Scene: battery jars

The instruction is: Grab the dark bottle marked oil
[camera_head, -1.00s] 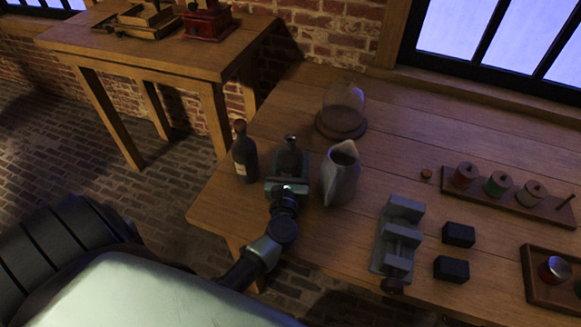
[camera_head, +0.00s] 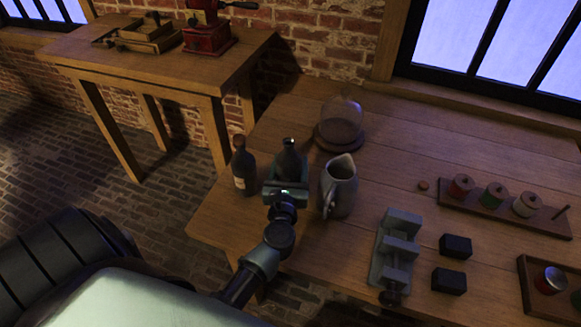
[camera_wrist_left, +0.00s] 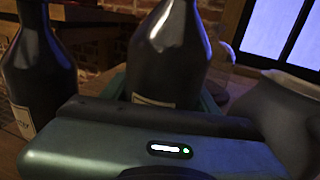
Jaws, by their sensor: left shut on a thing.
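My left gripper (camera_head: 287,180) is shut on a dark bottle (camera_head: 289,157) at the front left of the workbench. In the left wrist view this bottle (camera_wrist_left: 168,48) stands upright between the jaws, with a pale label edge low on its side. I cannot tell whether its base touches the bench. A second dark bottle (camera_head: 244,164) with a pale label stands just left of the gripper, apart from it; it also shows in the left wrist view (camera_wrist_left: 38,72). I cannot read the word oil on either label. My right gripper is not in view.
A grey pitcher (camera_head: 340,190) stands close to the right of the gripper. A glass dome (camera_head: 341,115) is behind. A grey vise (camera_head: 392,262), two black blocks (camera_head: 455,246) and a spool rack (camera_head: 548,222) lie further right. The bench's left edge is near the second bottle.

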